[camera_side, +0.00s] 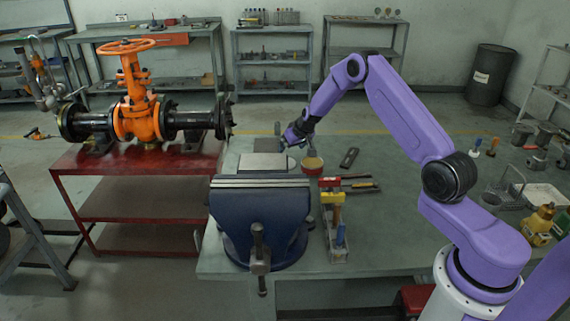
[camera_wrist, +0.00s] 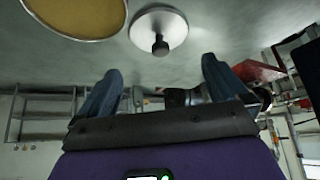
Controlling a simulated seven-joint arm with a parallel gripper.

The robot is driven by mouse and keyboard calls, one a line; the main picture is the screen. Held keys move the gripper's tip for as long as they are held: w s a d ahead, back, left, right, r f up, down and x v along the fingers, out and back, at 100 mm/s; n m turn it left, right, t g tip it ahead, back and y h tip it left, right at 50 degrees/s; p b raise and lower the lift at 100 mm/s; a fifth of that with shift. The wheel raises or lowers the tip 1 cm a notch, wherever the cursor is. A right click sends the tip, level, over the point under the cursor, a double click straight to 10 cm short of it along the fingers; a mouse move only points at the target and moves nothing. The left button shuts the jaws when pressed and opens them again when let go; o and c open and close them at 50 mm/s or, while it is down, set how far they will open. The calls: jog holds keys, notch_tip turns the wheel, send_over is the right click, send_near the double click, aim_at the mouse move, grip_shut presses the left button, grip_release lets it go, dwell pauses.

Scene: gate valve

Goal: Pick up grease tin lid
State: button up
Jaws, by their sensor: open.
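The grease tin lid is a pale silver disc (camera_wrist: 158,32) with a black knob at its centre. It lies flat on the bench in the wrist view, ahead of and between my fingertips, apart from both. In the side view only a pale rounded edge, perhaps the lid (camera_side: 291,163), shows below my gripper. The open grease tin (camera_wrist: 76,14), with yellow contents, is cut off at the wrist view's top left; it also shows in the side view (camera_side: 312,163). My gripper (camera_wrist: 160,82) is open and empty, its blue fingers spread; it is above the bench in the side view (camera_side: 283,147).
A blue vise (camera_side: 258,215) stands at the bench's front left edge. A flat grey plate (camera_side: 262,162) lies behind it. A holder with tools (camera_side: 335,225) is right of the vise. The orange gate valve (camera_side: 140,105) stands on a red table (camera_side: 130,165) at left.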

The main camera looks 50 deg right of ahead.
jog(key=shift+x, duration=3.35)
jog(key=shift+a+f, duration=0.1)
jog(key=c, duration=0.8)
